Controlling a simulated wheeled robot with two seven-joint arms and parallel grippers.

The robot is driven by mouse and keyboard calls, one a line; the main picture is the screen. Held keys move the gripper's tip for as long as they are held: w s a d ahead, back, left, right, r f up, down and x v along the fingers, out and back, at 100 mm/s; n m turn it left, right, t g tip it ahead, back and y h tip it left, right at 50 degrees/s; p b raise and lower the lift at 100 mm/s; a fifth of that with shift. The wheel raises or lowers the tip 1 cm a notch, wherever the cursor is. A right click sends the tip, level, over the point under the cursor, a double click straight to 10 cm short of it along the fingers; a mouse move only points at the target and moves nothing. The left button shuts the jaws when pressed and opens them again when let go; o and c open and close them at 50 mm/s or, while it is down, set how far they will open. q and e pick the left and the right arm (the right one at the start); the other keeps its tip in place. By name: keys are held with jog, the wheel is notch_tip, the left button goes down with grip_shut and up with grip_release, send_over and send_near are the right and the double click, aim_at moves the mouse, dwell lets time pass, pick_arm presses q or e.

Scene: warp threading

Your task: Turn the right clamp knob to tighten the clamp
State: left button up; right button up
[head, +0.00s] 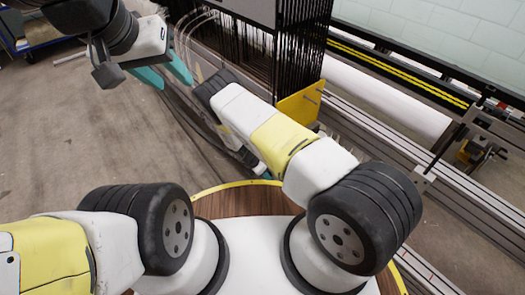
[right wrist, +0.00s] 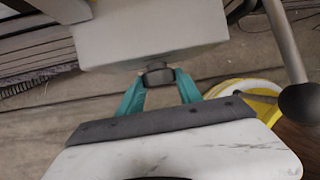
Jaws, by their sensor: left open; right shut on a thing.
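In the right wrist view, a small dark knob (right wrist: 158,75) sits against the near side of a grey block (right wrist: 150,35). My right gripper (right wrist: 160,88) has its two teal fingers on either side of the knob and is shut on it. The rest of the clamp cannot be made out. In the head view, my right gripper is mostly hidden behind its own arm; only a bit of teal shows. My left gripper (head: 166,72) is open and empty, its teal fingers apart, at the upper left beside the loom.
The loom's black warp frame (head: 300,50) stands behind my right arm, with a yellow plate (head: 300,103) at its foot. Long metal rails (head: 390,150) run to the right. A lever with a black ball end (right wrist: 300,102) is right of my right gripper.

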jog(key=t+y, duration=0.2)
jog(key=t, duration=0.1)
jog(key=shift+s+d+m, duration=0.2)
jog(key=shift+m, duration=0.2)
jog(key=o, duration=1.4)
jog(key=shift+c, duration=0.2)
